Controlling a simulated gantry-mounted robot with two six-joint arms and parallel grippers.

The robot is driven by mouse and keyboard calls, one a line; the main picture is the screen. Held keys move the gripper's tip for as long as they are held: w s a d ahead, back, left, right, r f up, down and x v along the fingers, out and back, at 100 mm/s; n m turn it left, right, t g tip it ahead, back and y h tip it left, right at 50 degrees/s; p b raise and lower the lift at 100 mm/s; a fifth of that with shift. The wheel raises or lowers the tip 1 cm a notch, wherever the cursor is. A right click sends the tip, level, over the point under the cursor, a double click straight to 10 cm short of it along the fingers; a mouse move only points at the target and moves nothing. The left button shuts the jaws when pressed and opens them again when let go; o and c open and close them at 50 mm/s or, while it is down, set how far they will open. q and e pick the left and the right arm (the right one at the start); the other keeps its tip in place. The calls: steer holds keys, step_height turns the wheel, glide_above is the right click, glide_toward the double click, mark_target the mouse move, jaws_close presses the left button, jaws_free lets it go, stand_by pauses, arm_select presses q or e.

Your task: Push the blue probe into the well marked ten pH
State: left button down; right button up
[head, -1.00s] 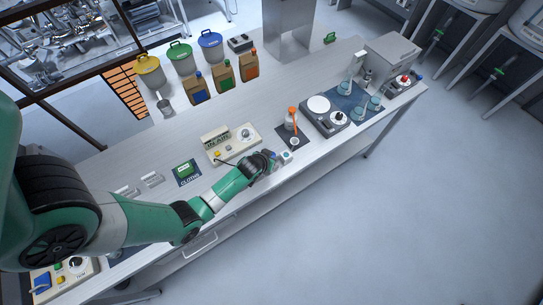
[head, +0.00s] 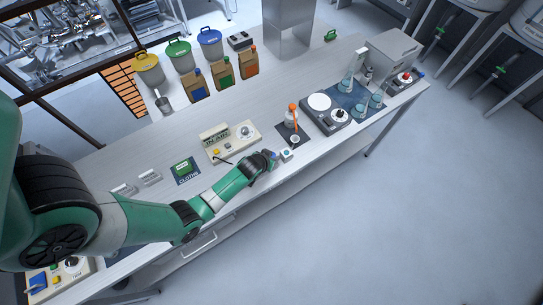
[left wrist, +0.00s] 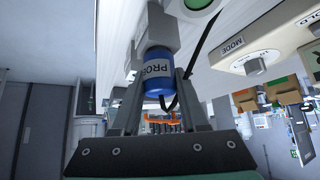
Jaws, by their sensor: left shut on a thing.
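In the head view the gripper is low by the bench's front edge, just left of a small white block (head: 286,155) with a coloured top. No ten pH marking is readable. My right gripper is not in view.
A cream meter (head: 231,142) with a dial and an "IN AIR" display stands behind the gripper. The bench's front edge is close.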

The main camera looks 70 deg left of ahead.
arm_select(q)
steer(key=shift+f, duration=0.35)
steer(key=shift+c, duration=1.8)
jaws_free()
steer(key=shift+o, duration=0.2)
steer(key=o, duration=0.3)
steer(key=p+v, duration=0.5)
steer(key=v, duration=0.1)
steer(key=shift+p, duration=0.3)
